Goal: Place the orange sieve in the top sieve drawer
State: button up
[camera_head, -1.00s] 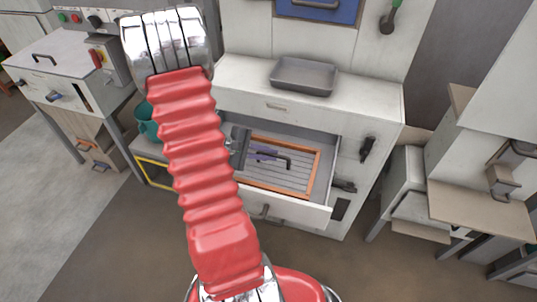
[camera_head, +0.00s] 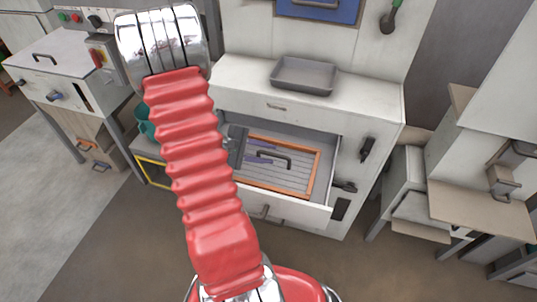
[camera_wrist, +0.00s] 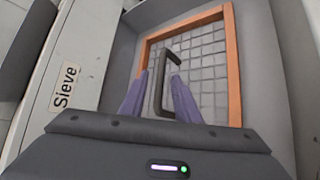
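The orange-framed sieve (camera_head: 312,172) lies inside the open drawer (camera_head: 300,208), with its slatted grid facing up and a dark bar handle (camera_head: 282,158) across its middle. In the wrist view, the sieve (camera_wrist: 234,62) shows its frame, grid and handle (camera_wrist: 169,66) within the grey drawer walls. My gripper (camera_wrist: 159,76) has two purple fingers spread apart, one on each side of the handle, and holds nothing visibly. In the head view, its fingers (camera_head: 257,158) are by the handle's left end. The sieve's near edge is hidden by my gripper in the wrist view.
The drawer front carries a "Sieve" label (camera_wrist: 66,87). A grey tray (camera_head: 304,76) sits on the cabinet top above. A teal container (camera_head: 144,127) stands left, partly behind my arm. Benches (camera_head: 480,208) stand at the right.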

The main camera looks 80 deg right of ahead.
jog(key=v, duration=1.1)
dwell(0.6)
jog(key=w+a+r+n+t+y, duration=0.1)
jog(key=w+a+r+t, duration=0.4)
jog(key=a, duration=0.5)
jog(key=w+a+r+t, duration=0.3)
jog(key=w+a+r, duration=0.3)
jog(key=a, duration=0.4)
jog(key=w+a+r+n+t+y, duration=0.1)
jog(key=a+r+t+y, duration=0.1)
jog(key=a, duration=0.9)
jog(key=w+a+r+n+t+y, duration=0.1)
jog(key=a+r+t, duration=0.4)
jog(key=a, duration=0.6)
jog(key=shift+w+r+n+y, duration=0.15)
jog(key=shift+w+n+y, duration=0.15)
jog(key=shift+n+y, duration=0.55)
jog(key=shift+d, duration=0.1)
